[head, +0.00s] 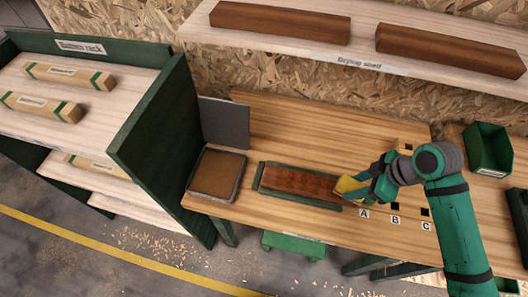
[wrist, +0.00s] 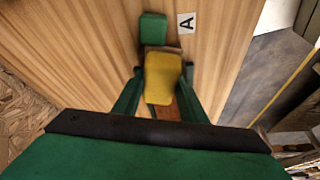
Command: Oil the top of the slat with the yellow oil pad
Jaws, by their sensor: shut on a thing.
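The slat (head: 298,183) is a long reddish-brown board lying flat in a green holder (head: 262,178) on the workbench. Its surface looks mottled. My gripper (head: 352,186) is at the slat's right end, shut on the yellow oil pad (head: 346,184). In the wrist view the yellow oil pad (wrist: 162,76) sits between my gripper's two green fingers (wrist: 158,92). It covers much of the slat there, and a brown strip of slat (wrist: 166,112) shows below it. I cannot tell whether the pad touches the slat.
A shallow tray with a brown surface (head: 217,173) stands left of the slat, before a grey upright panel (head: 224,122). Labels A, B and C (head: 395,219) mark the bench's right side. A green bin (head: 488,148) is far right. The drying shelf (head: 364,38) holds two brown boards.

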